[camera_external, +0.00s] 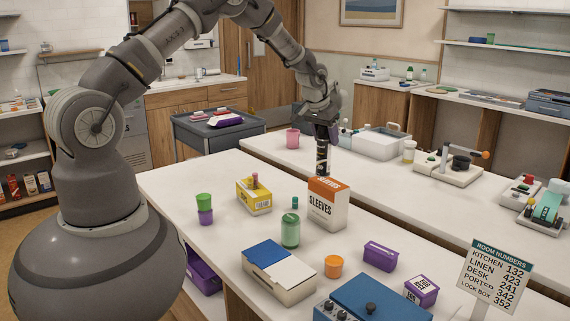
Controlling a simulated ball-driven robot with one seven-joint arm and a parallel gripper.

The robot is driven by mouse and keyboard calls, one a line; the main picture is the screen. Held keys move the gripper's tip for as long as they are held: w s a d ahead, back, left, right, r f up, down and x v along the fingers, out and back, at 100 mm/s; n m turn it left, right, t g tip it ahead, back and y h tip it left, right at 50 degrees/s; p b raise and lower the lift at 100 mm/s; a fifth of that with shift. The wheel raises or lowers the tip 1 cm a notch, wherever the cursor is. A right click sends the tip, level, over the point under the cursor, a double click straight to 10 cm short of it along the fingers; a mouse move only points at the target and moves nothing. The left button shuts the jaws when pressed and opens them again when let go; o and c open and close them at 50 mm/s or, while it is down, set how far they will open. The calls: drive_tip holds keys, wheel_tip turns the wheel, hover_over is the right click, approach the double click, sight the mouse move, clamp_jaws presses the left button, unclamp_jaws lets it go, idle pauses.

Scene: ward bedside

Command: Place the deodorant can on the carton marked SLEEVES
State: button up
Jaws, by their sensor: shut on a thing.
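The SLEEVES carton (327,211) stands upright on the near white counter, white with an orange top band. My gripper (324,147) points down above the carton's top. It is shut on a dark, slim can with pale bands (322,165), which looks like the deodorant can. The can is upright, and its lower end meets the carton's top edge in the picture. I cannot tell whether it touches the carton's top or is just above or behind it.
Around the carton are a green bottle (290,231), a yellow box (254,197), an orange cup (333,266), purple boxes (380,256) and a blue-and-white box (278,272). Stacked green and purple cups (204,208) stand left. A pink cup (292,139) is on the far counter.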

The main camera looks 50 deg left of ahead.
sight(325, 146)
drive_tip(key=shift+f, duration=1.85)
drive_tip(key=o, duration=1.2)
